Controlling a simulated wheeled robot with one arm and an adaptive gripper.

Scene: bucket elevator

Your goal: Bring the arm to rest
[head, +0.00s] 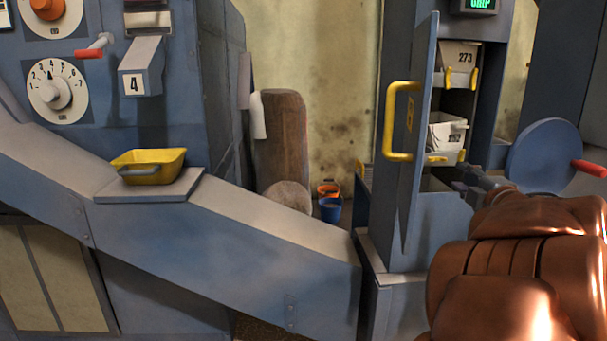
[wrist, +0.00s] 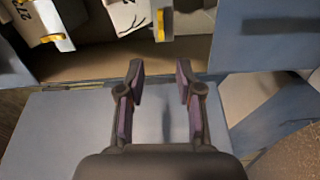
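My gripper shows in the wrist view (wrist: 160,85), with its two fingers apart and nothing between them. It is over a grey-blue ledge (wrist: 62,125), in front of the cabinet opening. In the head view my gripper (head: 465,182) is partly hidden behind my copper-coloured arm, close to the cabinet's lower right side. The blue cabinet door (head: 415,150) with its yellow handle (head: 392,120) stands open. Inside hang white buckets, one marked 273 (head: 458,57) and another below it (head: 446,132), with yellow clips.
A blue disc with a red-handled crank (head: 545,155) is right of my gripper. A yellow tray (head: 148,166) sits on a sloped blue chute (head: 230,235) at left. A dial (head: 57,91) and a box marked 4 (head: 141,68) are above it. Small buckets (head: 330,208) stand behind.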

